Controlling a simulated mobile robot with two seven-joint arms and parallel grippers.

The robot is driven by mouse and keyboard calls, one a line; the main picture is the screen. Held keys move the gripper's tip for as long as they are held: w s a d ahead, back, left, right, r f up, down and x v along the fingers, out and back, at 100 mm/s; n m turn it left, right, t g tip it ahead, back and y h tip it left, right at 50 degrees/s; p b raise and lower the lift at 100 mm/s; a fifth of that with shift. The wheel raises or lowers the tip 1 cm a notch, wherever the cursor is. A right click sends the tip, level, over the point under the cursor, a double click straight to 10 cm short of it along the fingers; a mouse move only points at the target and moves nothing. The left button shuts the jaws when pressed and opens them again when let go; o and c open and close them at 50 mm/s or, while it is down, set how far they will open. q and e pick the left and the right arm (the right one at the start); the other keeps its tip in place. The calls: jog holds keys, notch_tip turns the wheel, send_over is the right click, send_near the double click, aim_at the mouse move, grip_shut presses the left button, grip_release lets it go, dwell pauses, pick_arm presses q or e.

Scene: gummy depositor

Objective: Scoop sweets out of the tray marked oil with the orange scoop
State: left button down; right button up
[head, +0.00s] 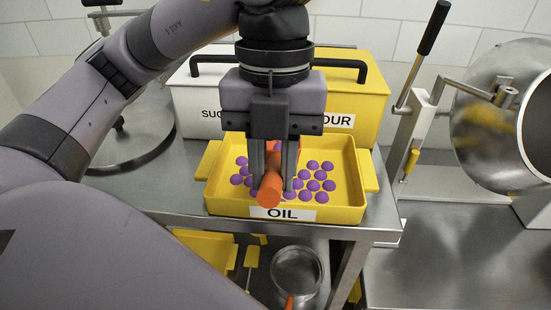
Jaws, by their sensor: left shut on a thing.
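The yellow tray marked oil (340,210) stands on the metal table near its front edge, with several purple sweets (312,186) spread over its floor. My left gripper (278,178) points down over the middle of the tray and is shut on the orange scoop (268,192). The scoop's handle end points toward me over the tray's front part. The scoop's far part is hidden behind the gripper, so I cannot tell whether it touches the sweets or holds any. My right gripper is not in view.
Behind the tray stand a white bin (195,95) and a yellow bin (373,100) with black handles. A lever press (420,100) and a metal drum (495,130) are at right. A metal pot (297,272) sits on the lower shelf. The right counter (450,260) has free room.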

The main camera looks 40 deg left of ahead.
pick_arm(q)
jog(key=shift+f+b, duration=0.5)
jog(key=shift+f, duration=0.3)
notch_tip(320, 180, down, 7)
jog(key=b, duration=0.5)
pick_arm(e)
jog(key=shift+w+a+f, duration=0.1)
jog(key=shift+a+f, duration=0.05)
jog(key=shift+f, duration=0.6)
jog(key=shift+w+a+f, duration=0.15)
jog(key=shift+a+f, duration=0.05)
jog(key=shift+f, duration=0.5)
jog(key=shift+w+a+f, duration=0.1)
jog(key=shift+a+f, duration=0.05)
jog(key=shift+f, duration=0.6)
pick_arm(q)
jog(key=shift+s+b, duration=0.1)
jog(key=shift+b, duration=0.2)
jog(key=shift+w+a+r, duration=0.1)
jog(key=shift+w+a, duration=0.5)
jog(key=shift+w, duration=0.45)
jog(key=shift+w+a+f, duration=0.1)
jog(key=shift+w+a, duration=0.5)
jog(key=shift+w, duration=0.4)
jog(key=shift+w+a+r, duration=0.1)
jog(key=shift+w+a, duration=0.5)
jog(key=shift+w, duration=0.45)
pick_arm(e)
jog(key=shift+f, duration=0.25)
